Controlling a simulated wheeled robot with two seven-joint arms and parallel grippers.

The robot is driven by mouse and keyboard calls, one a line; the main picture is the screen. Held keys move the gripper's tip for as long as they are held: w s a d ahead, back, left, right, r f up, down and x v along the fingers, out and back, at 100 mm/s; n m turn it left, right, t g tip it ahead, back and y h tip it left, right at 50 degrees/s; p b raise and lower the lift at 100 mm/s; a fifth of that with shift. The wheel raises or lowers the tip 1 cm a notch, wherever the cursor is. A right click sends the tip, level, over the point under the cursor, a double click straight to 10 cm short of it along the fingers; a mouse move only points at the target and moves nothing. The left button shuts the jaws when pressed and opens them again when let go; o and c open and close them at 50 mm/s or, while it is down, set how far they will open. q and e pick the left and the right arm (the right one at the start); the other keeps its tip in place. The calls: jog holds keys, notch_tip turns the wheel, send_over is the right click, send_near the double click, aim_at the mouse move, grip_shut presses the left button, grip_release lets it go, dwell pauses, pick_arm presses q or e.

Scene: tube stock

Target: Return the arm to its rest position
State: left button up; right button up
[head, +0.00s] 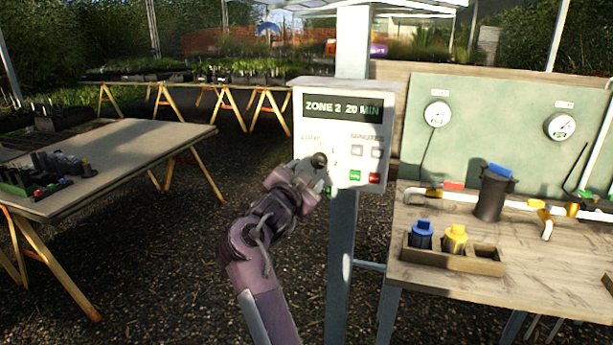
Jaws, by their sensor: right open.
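My right arm comes up from the bottom middle of the head view. Its gripper (322,176) is open, in front of the lower left part of a white control box (343,92). I cannot tell whether the fingers touch the box. The box's display reads "ZONE 2 20 MIN". A green button (355,175) and a red button (375,177) show to the right of the gripper. The gripper hides part of the zone keys. My left gripper is not in view.
The box is on a grey post (341,255). At right, a wooden bench (440,286) holds a tray (455,262) with blue and yellow-capped parts, a dark canister (493,195) and pipes. At left stands a table (130,150) with small items. Gravel between them is clear.

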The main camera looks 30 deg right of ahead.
jog(key=w+a+f+n+t+y, duration=0.1)
jog(key=w+a+f+n+y, duration=0.2)
jog(key=f, duration=0.9)
jog(key=a+f+n+t+y, duration=0.1)
jog(key=a+f+n+y, duration=0.15)
jog(key=f+n, duration=0.65)
jog(key=s+a+f+n+g+y, duration=0.15)
jog(key=s+f, duration=0.45)
jog(key=f, duration=0.6)
jog(key=s+a+f+n+g+y, duration=0.1)
jog(key=s+a+f+y, duration=0.3)
jog(key=f, duration=0.8)
jog(key=s+a+f+n+g+h, duration=0.1)
jog(key=s+a+f+n+g, duration=0.1)
jog(key=s+f, duration=0.75)
jog(key=s+f+n+g+y, duration=0.1)
jog(key=s+f+g, duration=0.1)
jog(key=s+f, duration=0.5)
jog(key=s+a+f+n+g+y, duration=0.1)
jog(key=s+f+g, duration=0.2)
jog(key=s, duration=1.5)
jog(key=s+f+n+g+y, duration=0.1)
jog(key=s+f+g, duration=0.1)
jog(key=s+f, duration=1)
jog(key=shift+s+a+y, duration=0.15)
jog(key=shift+s+y, duration=0.15)
jog(key=shift+s, duration=0.55)
jog(key=shift+n+g, duration=0.25)
